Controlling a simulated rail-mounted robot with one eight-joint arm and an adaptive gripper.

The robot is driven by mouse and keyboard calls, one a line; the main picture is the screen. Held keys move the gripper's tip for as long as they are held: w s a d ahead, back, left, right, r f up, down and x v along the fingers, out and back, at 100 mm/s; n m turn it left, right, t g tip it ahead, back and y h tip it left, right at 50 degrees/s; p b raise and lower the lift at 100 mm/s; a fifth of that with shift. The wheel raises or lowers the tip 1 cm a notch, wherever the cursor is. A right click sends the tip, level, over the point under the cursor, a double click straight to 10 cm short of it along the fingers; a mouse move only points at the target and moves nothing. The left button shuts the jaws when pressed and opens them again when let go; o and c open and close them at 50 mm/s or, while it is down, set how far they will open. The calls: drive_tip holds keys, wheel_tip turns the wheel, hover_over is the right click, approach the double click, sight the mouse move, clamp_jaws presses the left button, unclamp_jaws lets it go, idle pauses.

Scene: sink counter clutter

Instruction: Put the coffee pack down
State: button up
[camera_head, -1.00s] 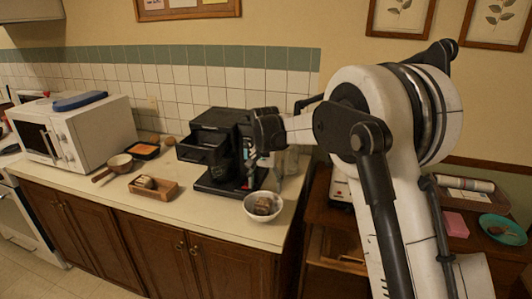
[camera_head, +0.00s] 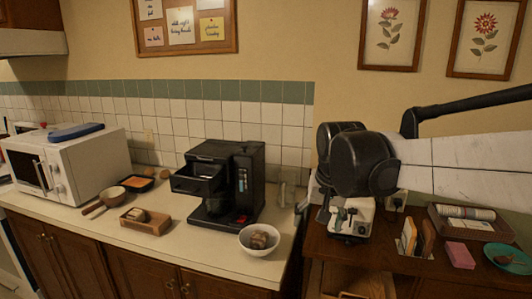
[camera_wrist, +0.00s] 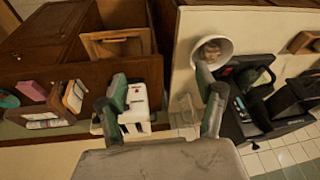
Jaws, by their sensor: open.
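My gripper (camera_wrist: 163,90) has its two fingers spread apart, with nothing held between them in the wrist view. In the head view my gripper (camera_head: 330,203) hangs over the wooden cabinet right of the counter, beside a white appliance (camera_head: 352,219). The appliance also shows by the left finger in the wrist view (camera_wrist: 137,104). I cannot pick out the coffee pack for certain. A white bowl (camera_head: 259,251) at the counter's right end holds brownish contents (camera_head: 262,240), whose kind I cannot tell.
A black coffee machine (camera_head: 228,180) stands left of the bowl. Farther left are a wooden tray (camera_head: 152,225), a pan (camera_head: 112,194) and a microwave (camera_head: 75,163). The cabinet top (camera_head: 400,270) also bears upright orange-brown items (camera_head: 409,236), a pink block (camera_head: 460,254) and a teal plate (camera_head: 505,258).

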drive_tip(key=s+d+f+t+b, duration=0.1)
drive_tip(key=s+d+f, duration=0.1)
drive_tip(key=s, duration=0.5)
drive_tip(key=s+d+f+n+t+b, duration=0.1)
drive_tip(key=s+d+f, duration=0.2)
drive_tip(key=s, duration=0.3)
drive_tip(key=s+d+f+t+b, duration=0.1)
drive_tip(key=s+d+f, duration=0.1)
drive_tip(key=s, duration=0.5)
drive_tip(key=shift+s+d+f+n+h, duration=0.25)
drive_tip(key=shift+s+f+n+h, duration=0.1)
drive_tip(key=shift+f, duration=0.1)
